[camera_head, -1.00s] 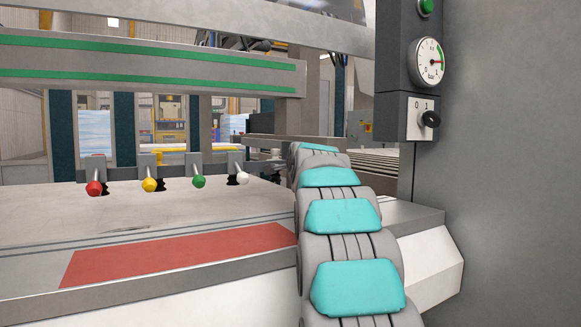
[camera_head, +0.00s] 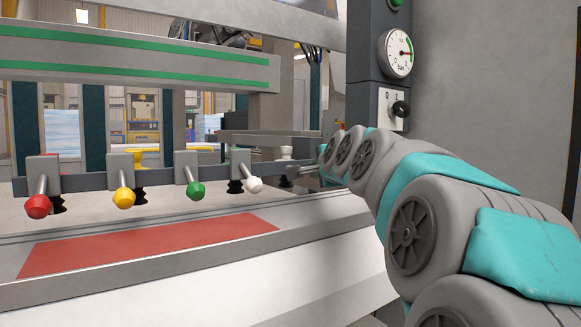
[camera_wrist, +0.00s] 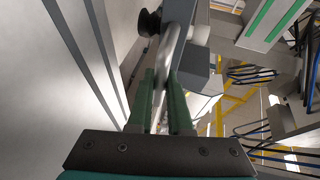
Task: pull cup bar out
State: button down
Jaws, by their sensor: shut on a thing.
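The cup bar (camera_head: 100,181) is a long grey bar carrying black suction cups and several levers with red, yellow, green and white knobs. It runs across the head view above the machine bed. My gripper (camera_head: 300,172) is at the bar's right end, small and partly hidden by my arm there. In the wrist view, the green fingers of my gripper (camera_wrist: 163,98) are shut on a shiny metal rod (camera_wrist: 172,45) beside the grey bar (camera_wrist: 196,62). A black suction cup (camera_wrist: 150,22) shows near the rod.
A red panel (camera_head: 150,246) lies on the bed's front ledge, below the bar. A beam with green stripes (camera_head: 140,62) spans above it. A grey control column with a pressure gauge (camera_head: 397,53) and a switch stands right, close above my arm.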

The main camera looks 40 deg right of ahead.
jog(key=s+a+b, duration=0.1)
jog(key=s+b, duration=0.2)
jog(key=s, duration=1.6)
jog(key=shift+r, duration=0.25)
jog(key=c, duration=1.2)
grip_release()
jog(key=shift+s, duration=0.15)
jog(key=o, duration=0.4)
jog(key=shift+f, duration=0.1)
jog(key=shift+c, duration=0.2)
